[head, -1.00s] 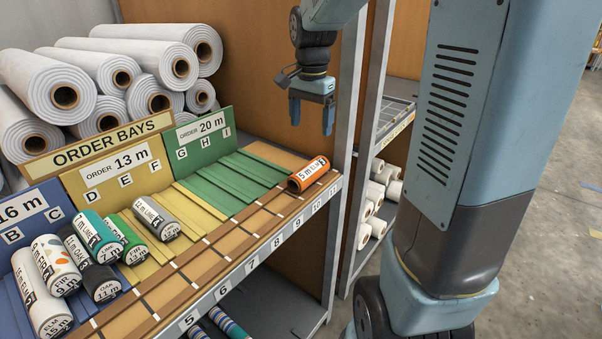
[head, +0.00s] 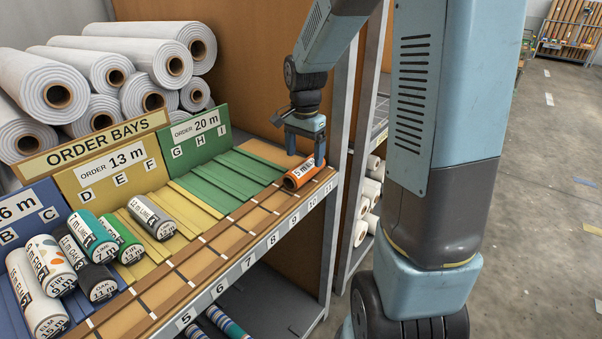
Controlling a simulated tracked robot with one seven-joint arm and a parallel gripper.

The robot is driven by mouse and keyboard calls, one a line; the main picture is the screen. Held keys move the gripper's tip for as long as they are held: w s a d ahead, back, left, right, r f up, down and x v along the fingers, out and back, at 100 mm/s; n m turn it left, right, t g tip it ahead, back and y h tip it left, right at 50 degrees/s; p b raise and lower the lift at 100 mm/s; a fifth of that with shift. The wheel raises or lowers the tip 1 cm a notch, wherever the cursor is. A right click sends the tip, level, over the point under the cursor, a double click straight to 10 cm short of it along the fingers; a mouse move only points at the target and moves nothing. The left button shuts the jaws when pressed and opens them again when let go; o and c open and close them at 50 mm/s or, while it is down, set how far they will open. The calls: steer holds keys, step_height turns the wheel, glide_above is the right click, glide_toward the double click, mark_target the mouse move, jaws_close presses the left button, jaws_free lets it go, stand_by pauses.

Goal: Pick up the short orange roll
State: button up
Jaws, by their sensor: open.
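The short orange roll (head: 298,178) lies on its side at the right end of the brown front ledge of the shelf, close to slots 10 and 11. Its label reads 5 m; the rest is partly covered. My gripper (head: 305,160) points down right at the roll, with one blue finger in front of the roll's right part and the other finger behind or beside its upper left. The jaws are open. I cannot tell whether the fingers touch the roll.
Several labelled rolls (head: 100,240) lie in the blue and yellow bays at left. The green bay (head: 225,180) is empty. Large white rolls (head: 110,75) are stacked behind the order signs. A grey shelf post (head: 336,170) stands just right of my gripper.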

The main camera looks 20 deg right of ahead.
mark_target(305, 163)
steer(key=shift+f, duration=2.3)
steer(key=shift+c, duration=0.4)
steer(key=c, duration=1.1)
